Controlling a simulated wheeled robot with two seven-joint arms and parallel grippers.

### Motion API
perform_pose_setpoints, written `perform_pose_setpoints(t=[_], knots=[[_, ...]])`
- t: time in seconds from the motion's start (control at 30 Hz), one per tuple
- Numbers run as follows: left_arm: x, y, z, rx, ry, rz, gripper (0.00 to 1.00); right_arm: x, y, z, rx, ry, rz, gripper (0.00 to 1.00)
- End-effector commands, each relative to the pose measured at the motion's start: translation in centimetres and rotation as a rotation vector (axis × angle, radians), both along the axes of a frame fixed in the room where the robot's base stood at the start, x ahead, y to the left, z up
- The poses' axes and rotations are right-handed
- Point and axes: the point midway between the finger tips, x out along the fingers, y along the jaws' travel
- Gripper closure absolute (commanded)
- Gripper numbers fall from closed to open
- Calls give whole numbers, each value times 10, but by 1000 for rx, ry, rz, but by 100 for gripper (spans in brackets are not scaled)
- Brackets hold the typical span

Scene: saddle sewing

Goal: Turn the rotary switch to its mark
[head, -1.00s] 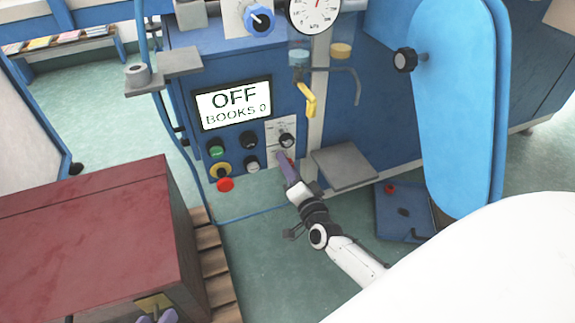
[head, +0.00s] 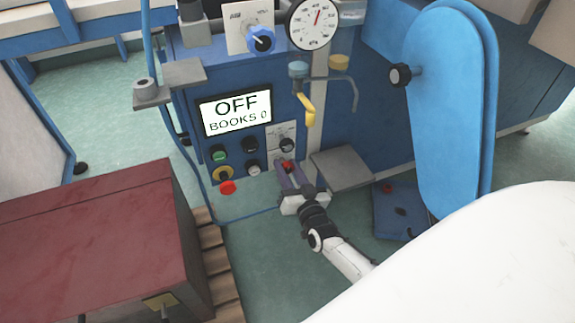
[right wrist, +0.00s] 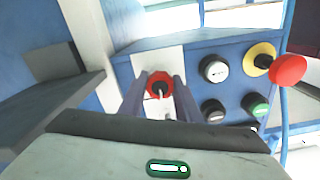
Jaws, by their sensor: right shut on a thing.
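The rotary switch (head: 287,166) is a small red knob on a pale plate at the lower right of the blue machine's control panel. My right gripper (head: 291,172) reaches it from below right, its purple fingers on either side of it. In the right wrist view the red switch (right wrist: 160,85) sits between the two fingers, with a dark centre and a thin pale pointer or lever. The right gripper (right wrist: 160,92) is shut on it. The fingers hide part of the plate, and I cannot read a mark. My left gripper does not clearly show.
The display (head: 236,113) reads OFF, BOOKS 0. Push buttons and a red emergency stop (head: 228,187) lie left of the switch. A grey shelf (head: 341,168) juts out close to its right. A black knob (head: 287,144) is just above. A dark red box (head: 90,235) stands at lower left.

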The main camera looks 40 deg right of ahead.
Motion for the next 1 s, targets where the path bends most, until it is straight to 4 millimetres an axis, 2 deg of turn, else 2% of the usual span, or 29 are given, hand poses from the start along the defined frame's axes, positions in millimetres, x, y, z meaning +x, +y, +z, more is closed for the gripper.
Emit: perform_pose_setpoints(t=[0.6,1.0], knots=[[-4,9,-12,60,46,-2,69,-1,2,-1,-554,136,2,92],[-4,11,-12,67,49,-2,69,-1,2,-2,-781,190,2,92]])
